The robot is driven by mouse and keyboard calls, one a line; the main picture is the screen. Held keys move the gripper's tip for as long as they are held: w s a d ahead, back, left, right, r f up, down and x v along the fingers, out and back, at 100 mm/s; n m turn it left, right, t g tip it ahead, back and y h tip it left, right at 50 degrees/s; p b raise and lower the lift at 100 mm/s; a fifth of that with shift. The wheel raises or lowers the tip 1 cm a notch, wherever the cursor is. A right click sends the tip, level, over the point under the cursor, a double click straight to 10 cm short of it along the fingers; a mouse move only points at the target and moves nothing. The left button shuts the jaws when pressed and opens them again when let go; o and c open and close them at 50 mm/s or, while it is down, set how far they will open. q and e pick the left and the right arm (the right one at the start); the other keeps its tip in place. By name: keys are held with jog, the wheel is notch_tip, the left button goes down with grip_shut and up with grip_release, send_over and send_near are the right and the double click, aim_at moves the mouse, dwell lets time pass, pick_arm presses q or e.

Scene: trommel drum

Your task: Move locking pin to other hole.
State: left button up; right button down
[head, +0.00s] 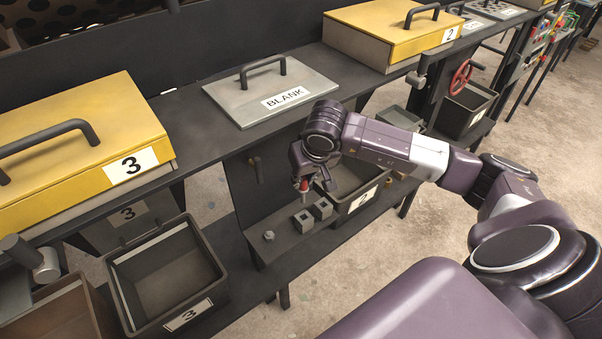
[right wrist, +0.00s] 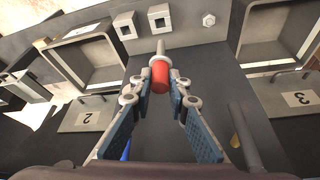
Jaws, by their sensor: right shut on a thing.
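The locking pin (head: 304,185) has a red grip and a grey shaft. My right gripper (head: 307,178) is shut on its red end, and the pin also shows between the fingers in the right wrist view (right wrist: 159,76). Two grey square sockets stand on the dark ledge, a left one (head: 303,221) and a right one (head: 322,208). They also show at the top of the right wrist view (right wrist: 125,27), with square openings. The pin appears clear of both, its shaft pointing towards the socket nearer the bolt in that view. My left gripper is not in view.
A hex bolt (head: 268,236) sits on the ledge beside the sockets. Bin 2 (head: 357,203) is right of the ledge, and bin 3 (head: 213,292) is left of it. The BLANK cover (head: 240,109) and yellow cover 3 (head: 100,115) lie on the upper shelf.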

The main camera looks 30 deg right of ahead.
aim_at(306, 190)
jog(key=shift+a, duration=0.1)
jog(key=shift+s+f, duration=0.1)
jog(key=shift+d+f+b, duration=0.35)
jog(key=shift+f+b, duration=0.1)
jog(key=shift+f, duration=0.2)
jog(key=shift+s+d+f, duration=0.1)
jog(key=shift+f, duration=0.3)
jog(key=shift+a+f+b, duration=0.2)
jog(key=shift+f+b, duration=0.5)
jog(key=shift+f, duration=0.2)
jog(key=shift+f+b, duration=0.35)
jog(key=shift+f, duration=0.5)
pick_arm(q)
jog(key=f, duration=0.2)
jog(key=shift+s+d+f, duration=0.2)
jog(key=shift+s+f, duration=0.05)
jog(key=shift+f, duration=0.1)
